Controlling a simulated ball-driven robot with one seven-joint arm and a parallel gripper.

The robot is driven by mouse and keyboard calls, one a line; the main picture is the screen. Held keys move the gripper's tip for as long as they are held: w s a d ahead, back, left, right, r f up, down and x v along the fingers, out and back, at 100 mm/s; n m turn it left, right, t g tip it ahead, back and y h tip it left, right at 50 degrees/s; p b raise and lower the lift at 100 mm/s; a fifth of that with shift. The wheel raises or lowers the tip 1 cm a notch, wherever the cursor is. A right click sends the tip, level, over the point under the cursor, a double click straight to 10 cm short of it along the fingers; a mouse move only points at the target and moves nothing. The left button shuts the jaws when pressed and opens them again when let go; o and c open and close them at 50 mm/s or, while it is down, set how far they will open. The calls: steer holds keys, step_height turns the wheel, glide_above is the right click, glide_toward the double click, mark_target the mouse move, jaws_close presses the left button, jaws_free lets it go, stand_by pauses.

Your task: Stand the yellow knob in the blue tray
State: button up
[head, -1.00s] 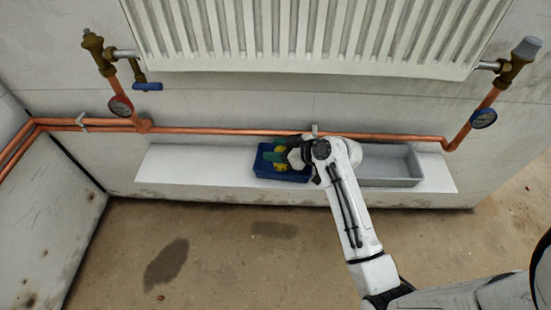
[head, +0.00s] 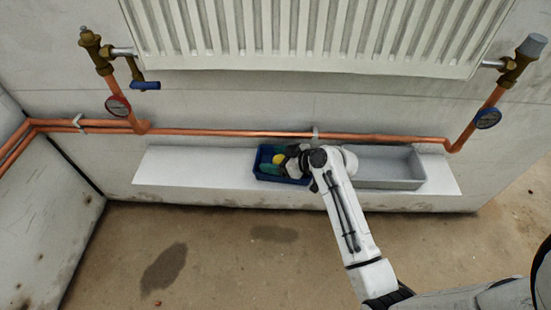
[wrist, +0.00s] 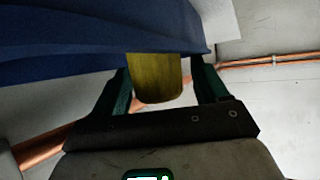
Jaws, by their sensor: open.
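The blue tray (head: 284,180) sits on the white ledge in the head view, and its dark blue side fills the upper left of the wrist view (wrist: 60,50). The yellow knob (head: 278,160) shows as a small patch within the tray's outline. In the wrist view the knob (wrist: 157,82) hangs between my two green fingers, its far end hidden by the tray's edge. My gripper (wrist: 165,76) is open around it, with gaps visible on both sides. In the head view my gripper (head: 277,165) is at the tray, partly hiding it. The knob's whole pose is hard to tell.
A grey tray (head: 405,184) stands on the white ledge (head: 190,165), right of my wrist. Copper pipes (head: 230,132) run along the wall just behind the ledge, under the radiator (head: 320,40). The ledge's left part is clear.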

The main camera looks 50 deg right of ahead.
steer(key=shift+r, duration=0.2)
steer(key=p+v, duration=0.3)
steer(key=v, duration=0.8)
steer(key=shift+s, duration=0.3)
steer(key=s+a+f+g+y, duration=0.1)
steer(key=s+a+f+g, duration=0.2)
steer(key=a, duration=0.3)
steer(key=s+a+f+g, duration=0.2)
steer(key=s+a+g, duration=0.2)
steer(key=a, duration=0.3)
steer(key=s+a+m+g+h, duration=0.2)
steer(key=s+g+h, duration=0.1)
steer(key=s, duration=0.6)
steer(key=shift+s+a+g, duration=0.2)
steer(key=shift+a+g, duration=0.15)
steer(key=shift+g, duration=0.15)
